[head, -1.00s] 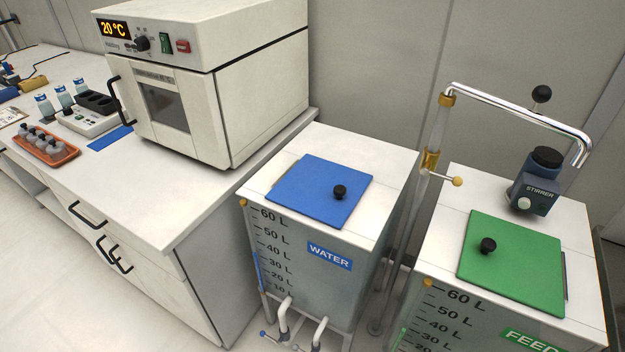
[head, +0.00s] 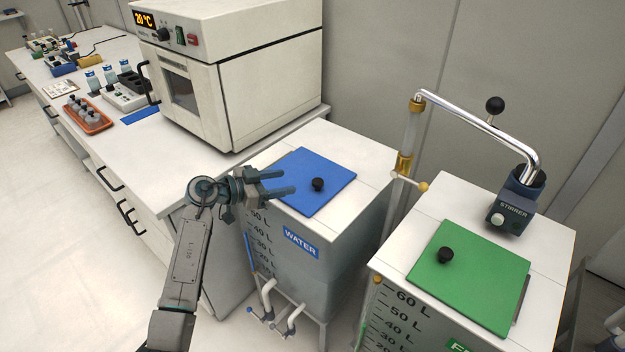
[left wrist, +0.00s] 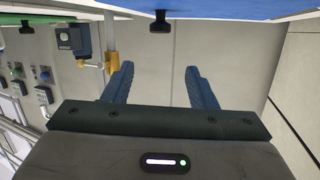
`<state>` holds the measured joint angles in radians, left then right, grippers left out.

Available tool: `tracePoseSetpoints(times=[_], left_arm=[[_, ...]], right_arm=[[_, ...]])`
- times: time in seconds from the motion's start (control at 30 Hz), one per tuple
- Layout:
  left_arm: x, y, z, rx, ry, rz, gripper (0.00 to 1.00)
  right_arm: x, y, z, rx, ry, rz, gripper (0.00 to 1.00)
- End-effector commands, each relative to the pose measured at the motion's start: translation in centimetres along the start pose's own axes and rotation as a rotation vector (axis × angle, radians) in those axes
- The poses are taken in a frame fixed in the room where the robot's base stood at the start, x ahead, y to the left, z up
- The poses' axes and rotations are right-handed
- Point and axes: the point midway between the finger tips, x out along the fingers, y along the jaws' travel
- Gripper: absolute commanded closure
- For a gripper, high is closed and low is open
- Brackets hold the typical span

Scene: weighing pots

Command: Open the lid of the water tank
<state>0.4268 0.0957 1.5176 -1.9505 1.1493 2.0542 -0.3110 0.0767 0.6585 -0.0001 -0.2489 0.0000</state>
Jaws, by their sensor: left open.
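The water tank (head: 330,268) is a box with a litre scale and a blue WATER label. Its blue lid (head: 325,181) lies flat and closed on the white top, with a black knob (head: 318,185) on it. My left gripper (head: 289,183) is open and empty at the lid's left side in the head view, its fingers pointing toward the knob. In the left wrist view, the blue lid (left wrist: 240,9) and the black knob (left wrist: 159,22) show at the top, beyond the two spread fingers (left wrist: 158,88). My right gripper is not in view.
A white oven (head: 225,80) stands on the bench (head: 140,165) at the left.

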Motion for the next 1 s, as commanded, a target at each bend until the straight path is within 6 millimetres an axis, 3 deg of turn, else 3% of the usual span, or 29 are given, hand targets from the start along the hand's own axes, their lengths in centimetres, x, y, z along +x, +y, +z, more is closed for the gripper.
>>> tracePoseSetpoints(times=[0.27, 0.7, 1.0], left_arm=[[0.6, -0.5, -0.1, -0.056, -0.152, 0.04, 0.48], [8.1, -0.1, 1.0, -0.057, -0.151, 0.042, 0.48], [10.5, 0.0, 1.5, -0.054, -0.152, 0.04, 0.48]], right_arm=[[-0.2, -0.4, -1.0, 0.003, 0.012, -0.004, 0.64], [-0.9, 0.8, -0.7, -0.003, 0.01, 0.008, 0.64], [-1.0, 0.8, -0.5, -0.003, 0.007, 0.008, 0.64]])
